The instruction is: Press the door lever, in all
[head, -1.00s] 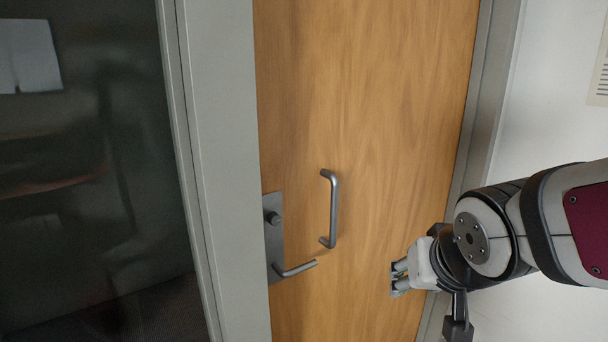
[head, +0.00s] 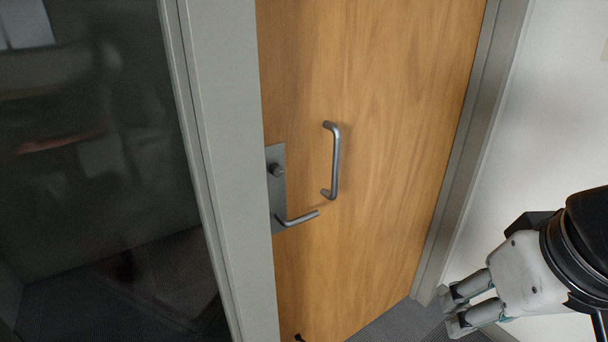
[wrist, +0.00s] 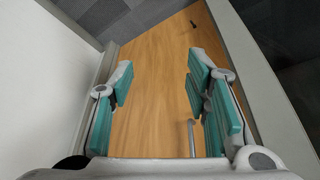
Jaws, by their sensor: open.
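The door lever (head: 298,219) is a grey metal bar on a plate (head: 277,188) at the left edge of the wooden door (head: 390,120). It points right and looks about level. My gripper (head: 452,309) is at the lower right of the head view, to the right of the lever and apart from it. In the wrist view my gripper (wrist: 160,85) is open, its teal-padded fingers wide apart with nothing between them. A grey metal bar (wrist: 191,138) shows beside the right finger there; I cannot tell whether it is the lever or the pull handle.
A vertical pull handle (head: 334,160) stands out from the door just right of the lever. A grey frame (head: 222,150) and dark glass (head: 90,150) lie to the left. A white wall (head: 550,130) is at the right. Dark carpet (head: 385,325) shows below.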

